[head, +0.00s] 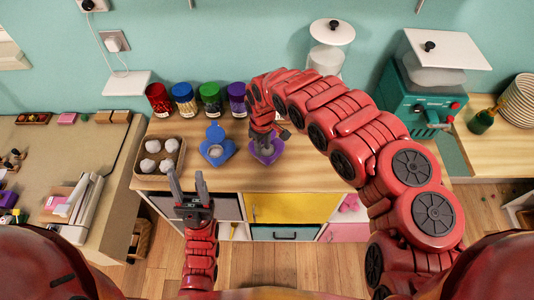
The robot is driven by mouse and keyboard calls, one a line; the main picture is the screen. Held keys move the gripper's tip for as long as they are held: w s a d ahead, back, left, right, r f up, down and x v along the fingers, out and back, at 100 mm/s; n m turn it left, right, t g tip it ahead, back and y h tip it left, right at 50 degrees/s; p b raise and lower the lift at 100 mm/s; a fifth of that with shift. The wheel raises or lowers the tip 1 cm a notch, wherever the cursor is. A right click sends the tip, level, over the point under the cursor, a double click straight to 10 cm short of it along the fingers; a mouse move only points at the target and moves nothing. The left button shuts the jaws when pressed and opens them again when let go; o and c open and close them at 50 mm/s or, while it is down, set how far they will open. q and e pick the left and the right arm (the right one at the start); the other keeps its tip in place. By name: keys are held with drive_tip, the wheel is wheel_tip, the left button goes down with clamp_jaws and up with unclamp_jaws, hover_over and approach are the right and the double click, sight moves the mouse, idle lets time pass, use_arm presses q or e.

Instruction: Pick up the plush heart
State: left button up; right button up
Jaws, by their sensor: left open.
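A purple heart-shaped thing (275,158) lies on the wooden counter, with my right gripper (267,148) pointing down right over it. The gripper covers part of it, and I cannot tell whether its fingers touch or hold it. A blue heart-shaped thing (216,150) with a grey middle lies to its left. I cannot tell for sure which of these is plush. My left gripper (188,182) is open and empty, fingers pointing up in the picture, near the counter's front edge and below a basket of white balls.
A basket (137,168) of white balls stands left on the counter (310,172). Several coloured jars (183,100) line the back. A teal machine (412,105) stands right. Below are drawers, one with a yellow front (290,207). The counter right of the purple heart is partly covered by my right arm.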

drive_tip(key=f, duration=0.1)
drive_tip(key=f+p, duration=0.1)
drive_tip(key=f, duration=0.1)
drive_tip(key=shift+s+a+f, duration=0.25)
drive_tip(key=shift+a+f, duration=0.05)
drive_tip(key=shift+w+d+f+p, duration=0.15)
drive_tip(key=shift+f+p, duration=0.2)
drive_tip(key=shift+f, duration=0.3)
clamp_jaws()
